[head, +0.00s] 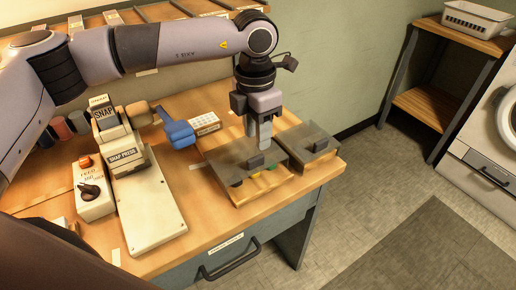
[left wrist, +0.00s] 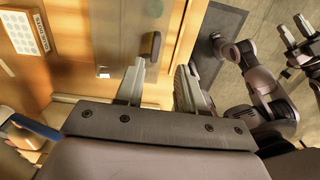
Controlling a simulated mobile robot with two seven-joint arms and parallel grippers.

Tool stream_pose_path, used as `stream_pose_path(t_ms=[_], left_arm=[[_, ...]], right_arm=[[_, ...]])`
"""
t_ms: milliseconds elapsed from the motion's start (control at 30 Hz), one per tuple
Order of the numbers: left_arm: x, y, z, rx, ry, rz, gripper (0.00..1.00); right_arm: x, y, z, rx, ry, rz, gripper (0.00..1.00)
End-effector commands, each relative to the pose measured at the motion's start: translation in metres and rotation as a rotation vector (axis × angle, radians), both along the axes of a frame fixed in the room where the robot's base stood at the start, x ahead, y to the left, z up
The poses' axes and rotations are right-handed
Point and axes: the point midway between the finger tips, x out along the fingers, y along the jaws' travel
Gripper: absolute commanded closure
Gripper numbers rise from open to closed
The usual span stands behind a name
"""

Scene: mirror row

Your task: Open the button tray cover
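The button tray (head: 240,200) stands near the table's front right edge under a grey, see-through cover (head: 222,158). The cover has a dark handle (head: 256,160), and coloured buttons show at the open front. My left gripper (head: 260,144) points down just above this handle. In the left wrist view its fingers (left wrist: 160,68) are apart with nothing between them, and a dark handle (left wrist: 150,46) lies just beyond the fingertips. Contact cannot be told. My right gripper (left wrist: 297,32) shows only in the left wrist view, off to the right, with its fingers apart and empty.
A second covered tray (head: 310,158) with its own handle stands close on the right. A snap press (head: 150,205), a blue-headed tool (head: 180,134) and a white card of buttons (head: 204,123) are to the left. The floor (head: 370,185) right of the table is clear.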

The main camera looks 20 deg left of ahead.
Motion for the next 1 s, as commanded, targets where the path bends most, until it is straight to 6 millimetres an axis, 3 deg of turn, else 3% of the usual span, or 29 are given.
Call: stream_pose_path(t_ms=[133,500,867,900,1000], left_arm=[[0.003,0.006,-0.008,0.031,-0.008,0.006,0.62],[0.002,0.005,-0.06,0.026,-0.006,0.003,0.62],[0.002,0.004,-0.069,0.022,-0.009,0.002,0.62],[0.002,0.004,-0.069,0.022,-0.009,0.003,0.65],[0.002,0.004,-0.069,0.022,-0.009,0.003,0.97]], right_arm=[[0.0,0.0,0.001,0.0,0.001,0.0,0.57],[-0.001,0.0,0.007,0.0,0.002,0.0,0.57],[-0.001,0.0,0.007,0.0,0.003,0.001,0.57],[-0.001,0.0,0.007,0.0,0.003,0.001,0.57],[-0.001,0.0,0.007,0.0,0.003,0.001,0.57]])
